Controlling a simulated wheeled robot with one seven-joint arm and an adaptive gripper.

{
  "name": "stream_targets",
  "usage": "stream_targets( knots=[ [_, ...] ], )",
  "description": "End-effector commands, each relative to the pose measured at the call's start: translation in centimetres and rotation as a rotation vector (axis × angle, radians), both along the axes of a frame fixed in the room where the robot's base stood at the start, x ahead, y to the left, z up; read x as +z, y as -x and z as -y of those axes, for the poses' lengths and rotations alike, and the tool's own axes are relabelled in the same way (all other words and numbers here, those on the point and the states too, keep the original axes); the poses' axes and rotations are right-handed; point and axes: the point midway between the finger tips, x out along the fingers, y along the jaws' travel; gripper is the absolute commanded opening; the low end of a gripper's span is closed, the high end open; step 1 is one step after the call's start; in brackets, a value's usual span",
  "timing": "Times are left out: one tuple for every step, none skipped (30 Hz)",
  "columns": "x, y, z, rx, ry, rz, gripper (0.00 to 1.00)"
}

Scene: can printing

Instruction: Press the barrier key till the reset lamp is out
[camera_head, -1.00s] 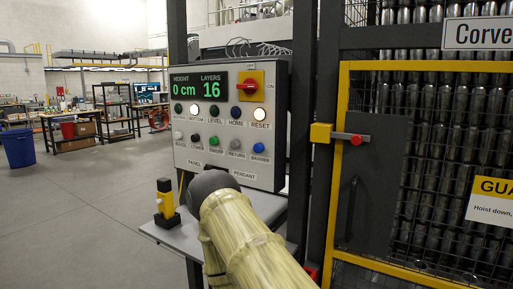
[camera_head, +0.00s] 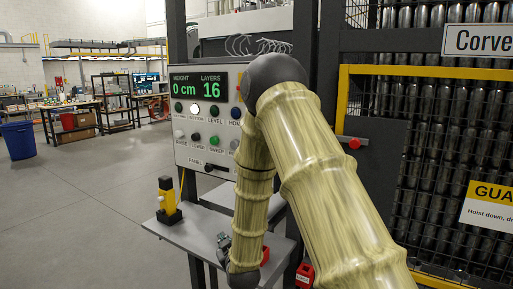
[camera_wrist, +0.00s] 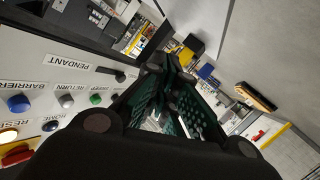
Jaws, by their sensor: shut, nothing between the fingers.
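The control panel (camera_head: 202,128) stands upright, its right part hidden behind my arm in the head view. The blue barrier key (camera_wrist: 18,103) shows at the left of the wrist view, where the panel looks upside down. The reset lamp (camera_wrist: 8,135) is at that view's left edge, partly cut off, and glows pale yellow. My gripper (camera_wrist: 165,72) is shut and empty, apart from the barrier key, its fingers pointing away past the panel's edge. In the head view the barrier key and reset lamp are hidden, and only a small part of the gripper shows low by the shelf.
A grey shelf (camera_head: 190,232) juts out below the panel, with a yellow and black device (camera_head: 168,198) on its left. The other keys, such as the blue home key (camera_wrist: 50,125), sit close to the barrier key. A yellow-framed mesh guard (camera_head: 400,70) stands right.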

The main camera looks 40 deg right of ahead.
Motion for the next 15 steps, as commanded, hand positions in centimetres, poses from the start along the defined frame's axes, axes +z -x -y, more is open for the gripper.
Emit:
stream_targets(
  knots=[
    [2.9, -0.8, 0.8, -0.010, 0.020, 0.046, 0.00],
    [4.3, -1.3, 1.2, -0.017, 0.033, 0.074, 0.00],
    [6.3, -1.8, 1.8, -0.025, 0.052, 0.109, 0.00],
    [7.8, -2.2, 2.3, -0.031, 0.067, 0.135, 0.00],
    [9.3, -2.5, 2.7, -0.038, 0.081, 0.161, 0.00],
    [11.3, -2.9, 3.3, -0.048, 0.099, 0.196, 0.00],
    [12.8, -3.2, 3.7, -0.056, 0.113, 0.222, 0.00],
    [14.2, -3.4, 4.1, -0.064, 0.126, 0.246, 0.00],
    [16.2, -3.7, 4.7, -0.075, 0.144, 0.280, 0.00],
    [17.5, -3.8, 5.1, -0.082, 0.156, 0.301, 0.00],
    [18.8, -3.9, 5.4, -0.090, 0.169, 0.323, 0.00],
    [20.4, -4.0, 5.9, -0.100, 0.183, 0.350, 0.00],
    [21.4, -4.1, 6.2, -0.107, 0.194, 0.368, 0.00],
    [22.5, -4.1, 6.5, -0.114, 0.204, 0.386, 0.00],
    [23.7, -4.1, 6.8, -0.123, 0.214, 0.405, 0.00]
  ],
)
